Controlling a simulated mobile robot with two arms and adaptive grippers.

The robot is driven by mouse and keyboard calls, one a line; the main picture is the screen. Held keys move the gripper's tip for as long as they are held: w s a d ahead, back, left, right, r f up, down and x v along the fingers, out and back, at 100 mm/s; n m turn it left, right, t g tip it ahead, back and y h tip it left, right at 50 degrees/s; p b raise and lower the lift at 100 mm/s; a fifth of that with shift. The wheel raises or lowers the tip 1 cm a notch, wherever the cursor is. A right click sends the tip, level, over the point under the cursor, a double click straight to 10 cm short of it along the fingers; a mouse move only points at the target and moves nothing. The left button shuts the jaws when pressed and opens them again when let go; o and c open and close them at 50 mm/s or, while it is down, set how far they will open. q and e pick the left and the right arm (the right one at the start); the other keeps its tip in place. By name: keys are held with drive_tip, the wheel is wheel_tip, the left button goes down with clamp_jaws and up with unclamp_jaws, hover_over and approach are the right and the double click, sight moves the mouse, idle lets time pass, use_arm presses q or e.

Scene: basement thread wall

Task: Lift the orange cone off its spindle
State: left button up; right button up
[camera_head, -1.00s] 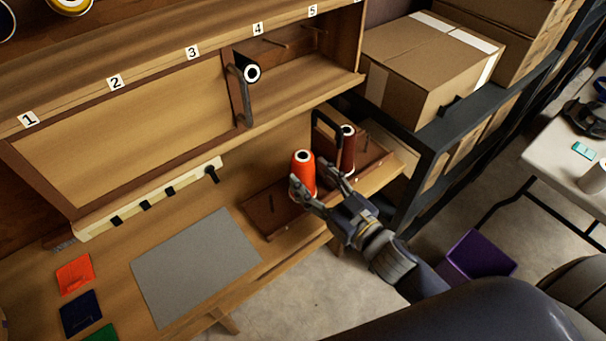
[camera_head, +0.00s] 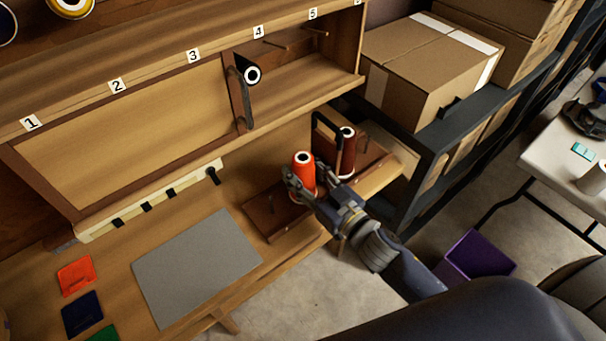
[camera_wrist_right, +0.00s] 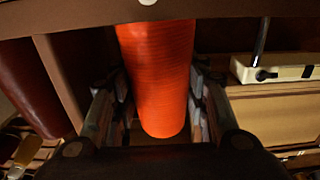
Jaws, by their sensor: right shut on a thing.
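The orange cone (camera_head: 303,174) stands upright at the wooden spindle rack (camera_head: 268,212) on the bench. My right gripper (camera_head: 307,192) has its fingers on either side of the cone's lower part and is shut on it. In the right wrist view the orange cone (camera_wrist_right: 158,75) sits between the two fingers (camera_wrist_right: 160,105). The spindle inside the cone is hidden, and I cannot tell whether the cone's base touches the rack. My left gripper is not in view.
A dark red cone (camera_head: 347,152) stands close behind and right of the orange one, near a black handle (camera_head: 328,130). A grey mat (camera_head: 196,267) lies to the left. A black cone (camera_head: 247,70) hangs at the shelf above. Boxes (camera_head: 425,65) fill the right shelving.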

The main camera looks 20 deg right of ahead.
wheel_tip(320, 180, up, 18)
drive_tip(key=p, duration=0.3)
idle(0.3)
wheel_tip(320, 180, up, 4)
drive_tip(key=p, duration=0.4)
idle(0.5)
